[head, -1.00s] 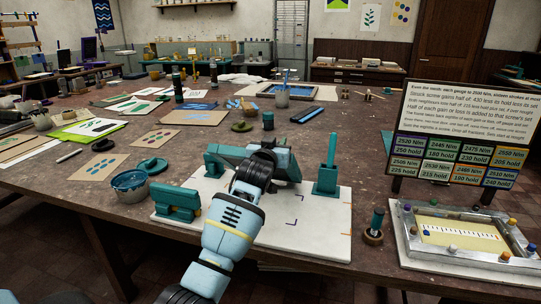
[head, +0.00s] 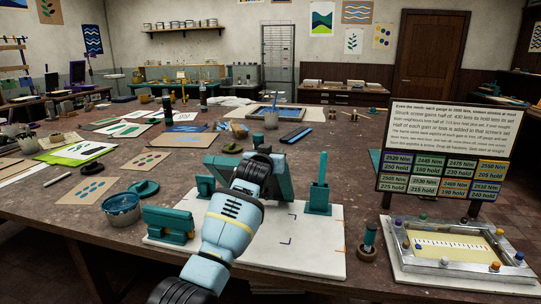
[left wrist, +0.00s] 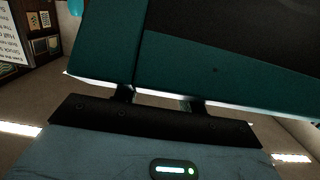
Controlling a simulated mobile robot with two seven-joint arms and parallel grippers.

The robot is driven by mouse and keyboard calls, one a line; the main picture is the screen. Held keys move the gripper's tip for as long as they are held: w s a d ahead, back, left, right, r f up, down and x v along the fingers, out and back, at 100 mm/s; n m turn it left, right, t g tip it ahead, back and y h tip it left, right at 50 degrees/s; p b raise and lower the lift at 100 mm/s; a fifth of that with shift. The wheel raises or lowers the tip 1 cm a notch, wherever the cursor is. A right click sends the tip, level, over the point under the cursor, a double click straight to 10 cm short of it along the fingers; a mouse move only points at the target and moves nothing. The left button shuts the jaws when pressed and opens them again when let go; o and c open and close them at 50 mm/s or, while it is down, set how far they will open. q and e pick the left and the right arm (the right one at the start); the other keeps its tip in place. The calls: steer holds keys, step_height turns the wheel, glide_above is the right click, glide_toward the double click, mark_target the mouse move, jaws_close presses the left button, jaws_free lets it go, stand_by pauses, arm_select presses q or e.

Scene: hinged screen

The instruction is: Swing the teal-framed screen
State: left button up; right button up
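The teal-framed screen (head: 279,180) stands tilted up over a white base board (head: 320,258), its dark panel partly hidden by my left arm. My left gripper (head: 262,160) is at the screen, and the wrist covers the contact in the head view. In the left wrist view the teal frame (left wrist: 180,65) crosses close in front of the palm. Two short dark fingers (left wrist: 155,98) reach to its lower edge. Their tips are hidden behind the frame, so I cannot tell if they grip it. My right gripper is not in view.
A teal clamp block (head: 169,224) stands at the board's left and a teal post (head: 319,190) at its right. A paint bowl (head: 122,210) is to the left. A framed tray (head: 465,245) and sign (head: 445,150) are at right. The board's front right is clear.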

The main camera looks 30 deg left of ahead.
arm_select(q)
steer(key=shift+s, duration=0.1)
steer(key=shift+s+d+r, duration=0.1)
steer(key=shift+s+d, duration=0.05)
steer(key=shift+s, duration=0.4)
steer(key=p+v, duration=0.1)
steer(key=v, duration=0.3)
steer(key=shift+r, duration=0.1)
steer(key=shift+v, duration=1.25)
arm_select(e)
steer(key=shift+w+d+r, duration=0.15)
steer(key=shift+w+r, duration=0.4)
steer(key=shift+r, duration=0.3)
arm_select(q)
steer(key=shift+f, duration=0.25)
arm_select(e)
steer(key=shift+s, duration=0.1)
